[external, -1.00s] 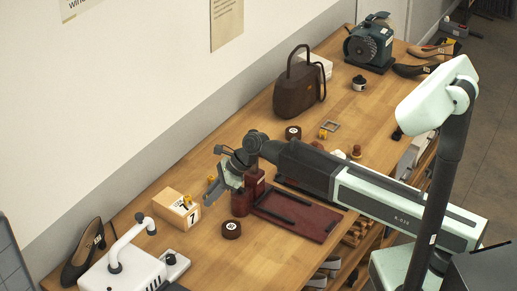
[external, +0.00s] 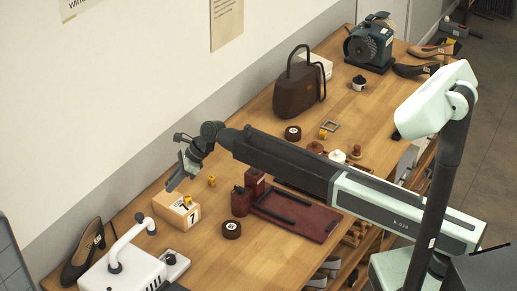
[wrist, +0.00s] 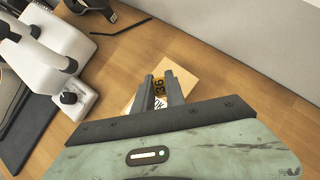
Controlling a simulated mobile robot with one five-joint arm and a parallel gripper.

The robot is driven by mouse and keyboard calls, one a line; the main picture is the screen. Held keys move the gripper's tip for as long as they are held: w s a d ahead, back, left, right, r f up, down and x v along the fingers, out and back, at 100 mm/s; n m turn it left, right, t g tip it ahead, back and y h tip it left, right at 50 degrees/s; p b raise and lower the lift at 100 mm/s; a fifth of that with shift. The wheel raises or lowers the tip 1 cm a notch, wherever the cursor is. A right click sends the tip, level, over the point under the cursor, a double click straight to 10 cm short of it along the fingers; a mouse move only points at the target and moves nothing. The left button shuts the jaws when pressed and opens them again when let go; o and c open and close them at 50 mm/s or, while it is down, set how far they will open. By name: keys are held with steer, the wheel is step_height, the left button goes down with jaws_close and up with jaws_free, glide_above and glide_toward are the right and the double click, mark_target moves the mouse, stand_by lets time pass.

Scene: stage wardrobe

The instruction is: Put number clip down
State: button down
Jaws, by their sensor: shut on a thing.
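My gripper (external: 173,183) is over the light wooden box (external: 177,215), which bears a 7 on its front. The box (wrist: 182,76) lies behind and below the clip there. In the external view the held clip cannot be told apart from my fingers. A yellow clip (external: 187,201) shows on the box top, and another yellow clip (external: 212,181) is on the bench beside the box.
A white machine (external: 125,268) with a curved arm and a dark shoe (external: 85,252) stand left of the box. A dark red container (external: 240,203), a round dark tin (external: 231,230) and a red tray (external: 318,226) are to the right. The wall runs behind the bench.

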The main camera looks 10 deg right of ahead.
mark_target(172, 198)
steer(key=f+b, duration=0.4)
steer(key=shift+w+a, duration=0.2)
steer(key=shift+a, duration=0.05)
steer(key=shift+r, duration=0.2)
steer(key=shift+f, duration=0.15)
steer(key=c, duration=1.4)
jaws_free()
